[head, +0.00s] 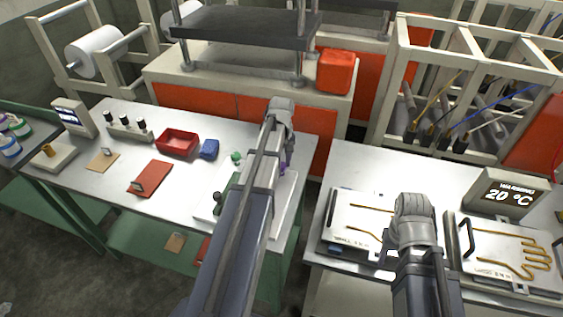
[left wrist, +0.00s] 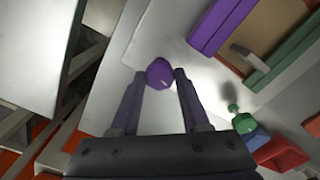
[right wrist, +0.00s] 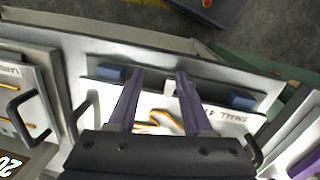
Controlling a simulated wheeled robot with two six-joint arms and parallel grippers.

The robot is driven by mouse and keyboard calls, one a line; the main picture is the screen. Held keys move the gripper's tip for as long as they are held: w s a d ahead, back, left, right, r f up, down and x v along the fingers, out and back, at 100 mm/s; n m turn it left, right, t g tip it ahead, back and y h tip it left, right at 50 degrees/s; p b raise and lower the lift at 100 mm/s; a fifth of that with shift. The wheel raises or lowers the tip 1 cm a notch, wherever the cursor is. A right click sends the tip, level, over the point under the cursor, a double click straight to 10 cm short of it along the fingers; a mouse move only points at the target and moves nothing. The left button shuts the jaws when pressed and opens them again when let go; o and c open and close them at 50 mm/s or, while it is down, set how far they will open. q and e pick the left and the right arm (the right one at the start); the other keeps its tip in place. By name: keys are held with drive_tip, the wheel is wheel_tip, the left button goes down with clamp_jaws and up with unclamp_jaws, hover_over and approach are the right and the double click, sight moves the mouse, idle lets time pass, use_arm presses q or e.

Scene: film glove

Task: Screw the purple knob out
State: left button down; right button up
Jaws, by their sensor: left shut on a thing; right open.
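The purple knob (left wrist: 160,74) shows in the left wrist view, between the fingertips of my left gripper (left wrist: 159,78), which is shut on it. It sits over a pale plate. In the head view my left arm hides most of this spot. Only a little purple shows beside the arm, and I cannot tell whether it is the knob. My right gripper (right wrist: 160,78) is open and empty in the right wrist view, above a white plate marked SMALL (right wrist: 225,117). In the head view the right fingers are hidden behind the wrist.
A green knob (left wrist: 233,108) is near the knob. On the left table are a red tray (head: 177,143), a blue block (head: 209,149) and a red board (head: 150,178). A display reading 20 °C (head: 502,195) stands on the right table. A gap separates the tables.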

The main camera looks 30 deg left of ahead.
use_arm(q)
drive_tip(key=shift+n, duration=1.5)
drive_tip(key=shift+c, duration=1.9)
unclamp_jaws()
use_arm(e)
drive_tip(key=shift+r, duration=0.1)
use_arm(q)
wheel_tip(320, 180, up, 8)
drive_tip(key=p, duration=0.8)
drive_tip(key=shift+f, duration=0.1)
use_arm(e)
wheel_tip(320, 180, up, 8)
drive_tip(key=shift+f, duration=0.2)
